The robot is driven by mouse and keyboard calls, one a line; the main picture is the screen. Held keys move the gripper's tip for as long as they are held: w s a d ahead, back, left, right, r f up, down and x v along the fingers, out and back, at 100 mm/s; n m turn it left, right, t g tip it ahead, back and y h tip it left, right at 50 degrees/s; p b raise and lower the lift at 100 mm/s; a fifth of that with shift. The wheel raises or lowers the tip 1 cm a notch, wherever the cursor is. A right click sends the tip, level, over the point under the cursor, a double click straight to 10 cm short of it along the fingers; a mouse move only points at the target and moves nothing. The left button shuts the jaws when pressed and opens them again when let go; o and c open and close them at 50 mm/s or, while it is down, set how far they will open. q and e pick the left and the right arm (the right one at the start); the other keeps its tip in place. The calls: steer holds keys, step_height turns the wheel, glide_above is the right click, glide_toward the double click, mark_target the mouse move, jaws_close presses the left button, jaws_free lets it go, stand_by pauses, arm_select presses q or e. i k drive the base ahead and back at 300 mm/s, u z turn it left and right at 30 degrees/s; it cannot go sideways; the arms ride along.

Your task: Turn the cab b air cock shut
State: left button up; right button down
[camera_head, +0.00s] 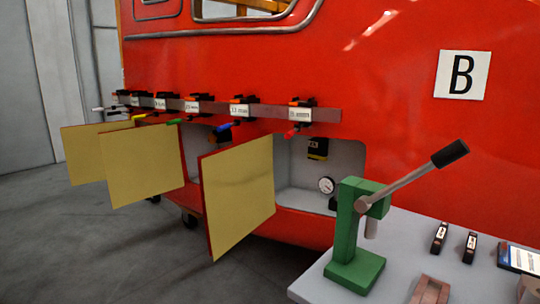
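The red cab front carries a white sign marked B (462,74). A grey-brown rail (266,113) along it holds several labelled black fittings. Coloured handles show below them: white (105,109), yellow (140,117), green (174,122), blue (222,128) and red (292,133). Their label text is too small to read surely, so I cannot tell which is the air cock. An open recess (345,160) under the rail's right end holds a round gauge (326,185) and a dark box with a yellow mark (317,148). Neither gripper is in view.
Three yellow panels (238,192) hang open below the rail, partly covering the recesses. A grey table (420,245) at front right bears a green stand (356,235) with a black-ended lever (412,175) and small black items (438,237). Grey floor is clear at left.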

mark_target(312, 154)
steer(key=u, duration=1)
steer(key=i, duration=1.85)
steer(key=z, duration=0.5)
